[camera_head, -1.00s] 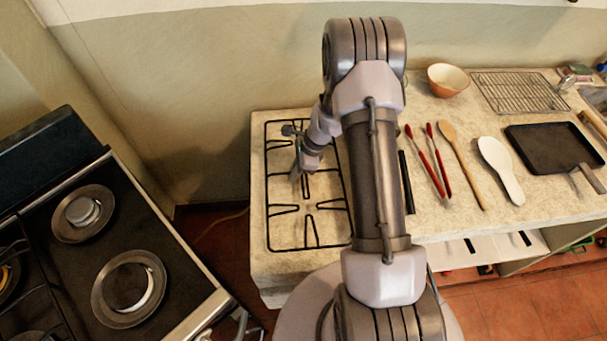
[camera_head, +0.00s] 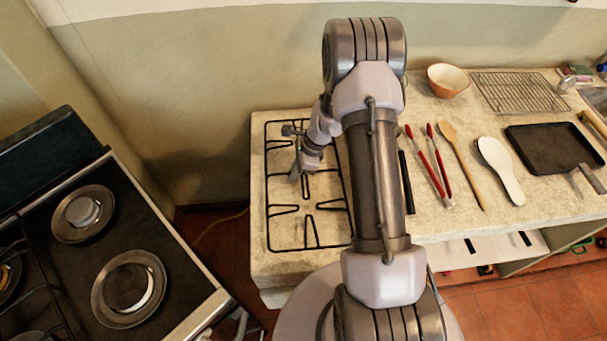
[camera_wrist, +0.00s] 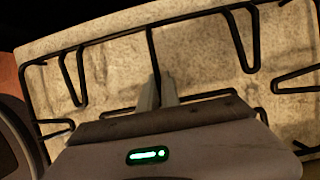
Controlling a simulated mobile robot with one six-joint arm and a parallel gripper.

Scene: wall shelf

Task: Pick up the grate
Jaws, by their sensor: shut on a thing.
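The grate is a black wire frame (camera_head: 309,247) with inward prongs, on the left end of the stone counter in the head view. It also shows in the wrist view (camera_wrist: 83,78), spread across the counter top. My gripper (camera_head: 297,174) is over the grate's left middle part. In the wrist view my gripper (camera_wrist: 159,88) is shut on a bar of the grate, with the bar running up between the two fingers. My arm hides part of the grate's right side. I cannot tell whether the grate is clear of the counter.
The stone counter (camera_head: 455,225) also holds red tongs (camera_head: 429,165), a wooden spoon (camera_head: 463,165), a white spatula (camera_head: 500,170), a black pan (camera_head: 553,146), an orange bowl (camera_head: 447,80) and a wire rack (camera_head: 515,92). A stove (camera_head: 100,250) stands at the left, across a gap.

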